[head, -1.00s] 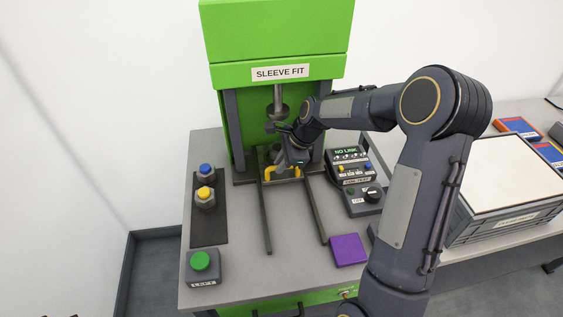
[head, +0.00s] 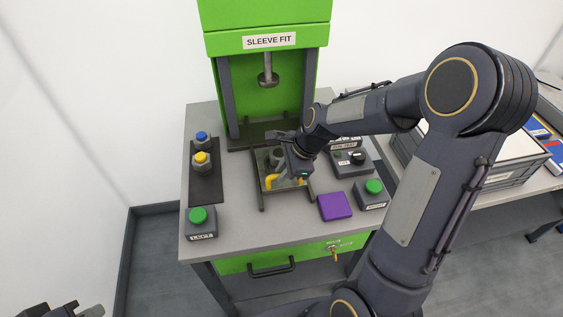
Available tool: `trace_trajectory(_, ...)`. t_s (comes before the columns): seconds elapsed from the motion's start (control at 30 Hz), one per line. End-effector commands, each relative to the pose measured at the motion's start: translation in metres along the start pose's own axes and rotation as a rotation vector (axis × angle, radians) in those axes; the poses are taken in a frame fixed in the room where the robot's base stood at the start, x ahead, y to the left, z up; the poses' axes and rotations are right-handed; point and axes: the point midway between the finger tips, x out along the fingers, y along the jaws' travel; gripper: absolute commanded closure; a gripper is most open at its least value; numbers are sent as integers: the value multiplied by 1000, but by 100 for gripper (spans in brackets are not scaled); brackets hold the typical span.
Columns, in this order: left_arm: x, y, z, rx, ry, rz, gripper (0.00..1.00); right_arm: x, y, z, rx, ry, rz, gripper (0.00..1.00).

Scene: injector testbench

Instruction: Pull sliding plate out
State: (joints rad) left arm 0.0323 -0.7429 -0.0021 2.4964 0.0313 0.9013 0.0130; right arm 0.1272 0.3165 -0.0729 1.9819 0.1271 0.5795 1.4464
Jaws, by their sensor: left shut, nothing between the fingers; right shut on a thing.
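The sliding plate (head: 284,187) sits between two dark rails in front of the green SLEEVE FIT press (head: 272,98), well forward of the ram (head: 268,78). A dark fixture stands on it, partly covered by my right gripper. My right gripper (head: 290,178) reaches in from the right and is shut on the plate's yellow handle (head: 270,182); the fingertips are mostly hidden. My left gripper (head: 72,310) is shut and empty at the bottom left edge, away from the table and only partly in view.
A dark tray (head: 207,187) with blue-topped and yellow-topped parts lies left of the rails. A LEFT button box (head: 201,223) stands in front of it. A purple block (head: 335,206), another green button box (head: 371,194) and a control box (head: 352,161) stand right.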

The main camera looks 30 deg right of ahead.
Motion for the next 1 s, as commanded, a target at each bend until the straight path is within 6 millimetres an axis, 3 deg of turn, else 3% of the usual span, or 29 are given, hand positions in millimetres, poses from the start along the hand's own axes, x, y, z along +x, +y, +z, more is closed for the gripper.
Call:
trace_trajectory(0.6,-1,0,-1,0,0,0,100,-2,8,1,-1,0,-4,100)
trace_trajectory(0.63,-1,0,-1,0,0,0,100,-2,8,1,-1,0,-4,83)
trace_trajectory(0.77,-1,0,-1,0,0,0,100,-2,8,1,-1,0,-3,66)
trace_trajectory(1.0,-1,0,-1,0,0,0,100,-2,8,1,-1,0,-3,64)
